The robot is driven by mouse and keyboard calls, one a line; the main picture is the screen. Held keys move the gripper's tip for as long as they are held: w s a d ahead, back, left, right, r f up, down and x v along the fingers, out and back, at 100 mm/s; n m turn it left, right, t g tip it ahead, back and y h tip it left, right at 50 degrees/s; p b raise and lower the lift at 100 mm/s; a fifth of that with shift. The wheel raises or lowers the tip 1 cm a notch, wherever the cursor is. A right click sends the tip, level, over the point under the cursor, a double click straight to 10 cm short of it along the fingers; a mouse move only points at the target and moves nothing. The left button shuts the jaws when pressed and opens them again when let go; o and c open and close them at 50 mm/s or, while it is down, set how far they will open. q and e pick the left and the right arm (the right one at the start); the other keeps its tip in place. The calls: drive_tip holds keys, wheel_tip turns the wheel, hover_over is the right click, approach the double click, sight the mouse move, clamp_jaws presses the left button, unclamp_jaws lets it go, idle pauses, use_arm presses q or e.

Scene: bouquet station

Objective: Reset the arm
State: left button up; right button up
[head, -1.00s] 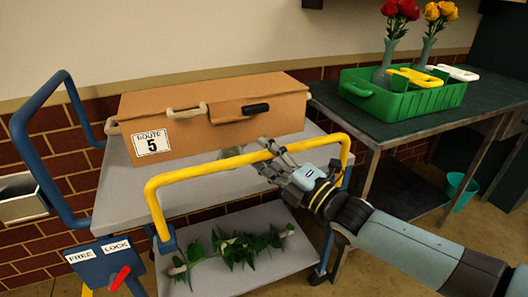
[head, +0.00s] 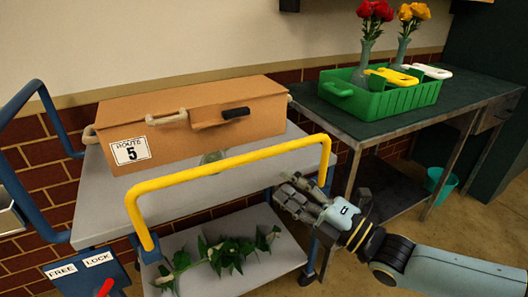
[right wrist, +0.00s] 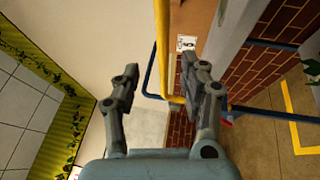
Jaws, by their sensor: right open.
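My right gripper (head: 287,192) is open and empty, low beside the right end of the trolley. It is apart from the trolley's yellow handle (head: 230,162), below and in front of the handle's right end. In the right wrist view, the gripper's two spread fingers (right wrist: 157,80) have nothing between them that I can see held. The yellow handle (right wrist: 162,50) shows beyond the fingers there. My right arm comes in from the lower right. My left gripper is not in view.
A "Route 5" box (head: 190,130) stands on the trolley top (head: 120,205). Leafy stems (head: 225,252) lie on its lower shelf. A red FREE/LOCK lever (head: 104,288) is at lower left. A green tray (head: 385,98) with vases stands on the right table (head: 470,100). A teal bin (head: 440,180) is below.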

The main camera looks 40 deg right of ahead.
drive_tip(key=s+f+m+g+h, duration=0.1)
drive_tip(key=s+f+m+g, duration=0.2)
drive_tip(key=f, duration=0.7)
drive_tip(key=s+f+m+g+h, duration=0.2)
drive_tip(key=s+f+m+g, duration=0.15)
drive_tip(key=f, duration=0.65)
drive_tip(key=s+f+m+g+h, duration=0.1)
drive_tip(key=s+f+m+g, duration=0.25)
drive_tip(key=f, duration=0.55)
drive_tip(key=s+a+f+m+g, duration=0.1)
drive_tip(key=s+f+m+g, duration=0.3)
drive_tip(key=s, duration=0.9)
drive_tip(key=s+a+f+m+g, duration=0.1)
drive_tip(key=s+f+m+g, duration=0.4)
drive_tip(key=s+f, duration=0.5)
drive_tip(key=s+m, duration=0.1)
drive_tip(key=s, duration=0.2)
drive_tip(key=shift+a+m, duration=0.3)
